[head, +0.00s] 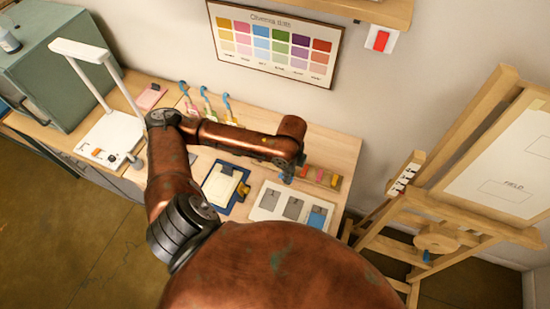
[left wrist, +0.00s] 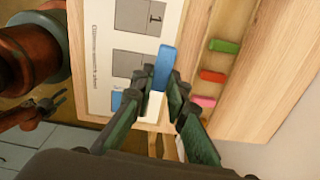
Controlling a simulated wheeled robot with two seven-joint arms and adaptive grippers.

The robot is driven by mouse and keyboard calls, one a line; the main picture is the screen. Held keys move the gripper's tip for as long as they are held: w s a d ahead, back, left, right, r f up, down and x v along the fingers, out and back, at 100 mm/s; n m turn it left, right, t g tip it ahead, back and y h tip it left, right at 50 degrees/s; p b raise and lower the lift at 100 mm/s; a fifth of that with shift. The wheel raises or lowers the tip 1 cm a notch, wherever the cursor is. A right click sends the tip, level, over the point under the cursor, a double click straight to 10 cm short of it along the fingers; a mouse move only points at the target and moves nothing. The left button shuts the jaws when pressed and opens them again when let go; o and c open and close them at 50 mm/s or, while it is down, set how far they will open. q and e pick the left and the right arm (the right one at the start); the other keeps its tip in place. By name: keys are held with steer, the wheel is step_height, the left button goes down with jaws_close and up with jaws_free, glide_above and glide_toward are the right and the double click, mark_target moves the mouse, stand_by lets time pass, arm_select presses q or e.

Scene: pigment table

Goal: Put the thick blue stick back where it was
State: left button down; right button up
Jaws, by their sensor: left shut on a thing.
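The thick blue stick (left wrist: 164,66) shows in the left wrist view between the dark green fingers of my left gripper (left wrist: 162,88). The gripper is shut on it, and a cream-white piece (left wrist: 154,107) shows between the fingers below the blue part. The stick is over the right edge of a white card (left wrist: 98,70) with grey squares. A green stick (left wrist: 225,46), a red stick (left wrist: 212,76) and a pink stick (left wrist: 204,101) lie apart in a row on wood to its right. In the head view, my left gripper (head: 287,175) is partly hidden by its arm.
In the head view the white card (head: 262,202) has grey squares and a blue one. A blue-edged board (head: 211,207) lies left of it. A white lamp (head: 106,140) stands further left, and an easel (head: 455,205) at right. A dark gripper (left wrist: 42,110), apparently my right, shows in the left wrist view.

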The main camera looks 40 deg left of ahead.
arm_select(q)
steer(key=s+a+m+p, duration=0.3)
steer(key=a+m+p, duration=0.1)
steer(key=m, duration=0.4)
steer(key=w+a+f, duration=0.2)
steer(key=w+f, duration=0.1)
steer(key=w+a+f+p, duration=0.1)
steer(key=w+a+f, duration=0.1)
steer(key=w+a, duration=0.1)
steer(key=w+a+f+p, duration=0.1)
steer(key=w+a+f, duration=0.1)
steer(key=w+f, duration=0.1)
steer(key=shift+w+a+f, duration=0.15)
steer(key=shift+w, duration=0.3)
steer(key=shift+w+a+f, duration=0.15)
steer(key=shift+w, duration=0.25)
steer(key=shift+w+a+f, duration=0.1)
steer(key=shift+a+f, duration=0.05)
steer(key=shift+f, duration=0.05)
step_height(320, 180, down, 4)
steer(key=shift+w+a+r+p, duration=0.15)
steer(key=shift+r+p, duration=0.1)
steer(key=shift+p, duration=0.4)
steer(key=shift+f, duration=0.15)
